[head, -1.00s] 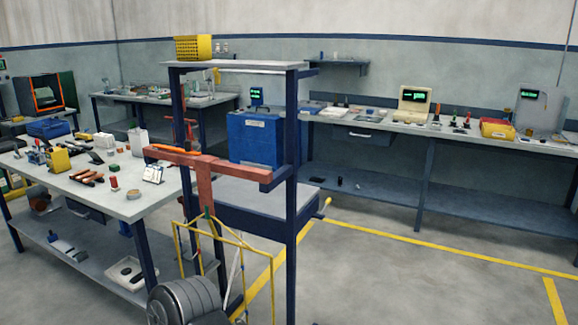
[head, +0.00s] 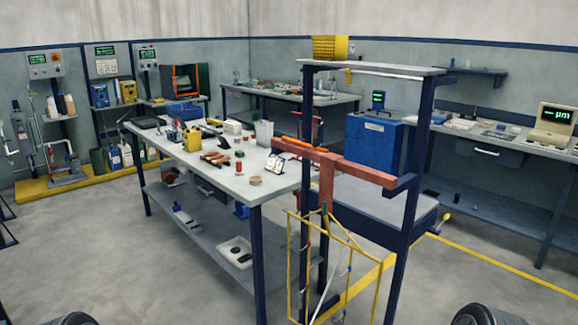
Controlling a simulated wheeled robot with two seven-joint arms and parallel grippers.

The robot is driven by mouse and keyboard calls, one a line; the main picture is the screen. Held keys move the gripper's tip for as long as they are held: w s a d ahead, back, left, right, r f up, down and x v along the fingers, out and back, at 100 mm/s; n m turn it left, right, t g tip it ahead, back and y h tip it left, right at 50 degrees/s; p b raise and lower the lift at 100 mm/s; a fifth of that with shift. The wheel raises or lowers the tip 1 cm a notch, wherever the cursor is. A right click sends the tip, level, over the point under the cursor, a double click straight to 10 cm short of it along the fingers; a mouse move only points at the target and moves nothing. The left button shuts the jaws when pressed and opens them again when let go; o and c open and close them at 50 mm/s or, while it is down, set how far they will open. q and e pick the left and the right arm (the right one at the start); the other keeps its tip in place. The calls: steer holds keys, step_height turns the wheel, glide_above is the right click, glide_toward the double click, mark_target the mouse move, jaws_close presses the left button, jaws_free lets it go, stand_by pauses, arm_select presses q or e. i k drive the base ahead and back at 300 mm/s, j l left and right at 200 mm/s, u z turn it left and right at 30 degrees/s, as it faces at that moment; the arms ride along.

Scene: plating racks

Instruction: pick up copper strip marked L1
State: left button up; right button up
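I cannot make out a copper strip marked L1, and no marking is readable at this size. Several small reddish-brown pieces (head: 215,158) lie on the near workbench (head: 180,150); I cannot tell whether they are copper strips. A yellow wire frame (head: 291,262) hangs below a red bar (head: 357,173) on the dark blue stand, with thin pale pieces inside that are too small to identify. Neither of my grippers is in view; only dark rounded parts, probably of my arms, show at the bottom edge.
The blue-legged stand (head: 412,215) is in front, with a blue box (head: 373,143) behind it. A bench with a monitor (head: 553,122) runs along the right. Wall panels and a yellow-edged floor platform (head: 45,190) are at the left. Open floor lies left front.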

mark_target(223, 160)
steer(key=i+j+z, duration=0.1)
steer(key=i+j, duration=1.05)
steer(key=i, duration=0.2)
steer(key=i+j, duration=1.25)
steer(key=i+l+z, duration=0.05)
steer(key=i, duration=0.05)
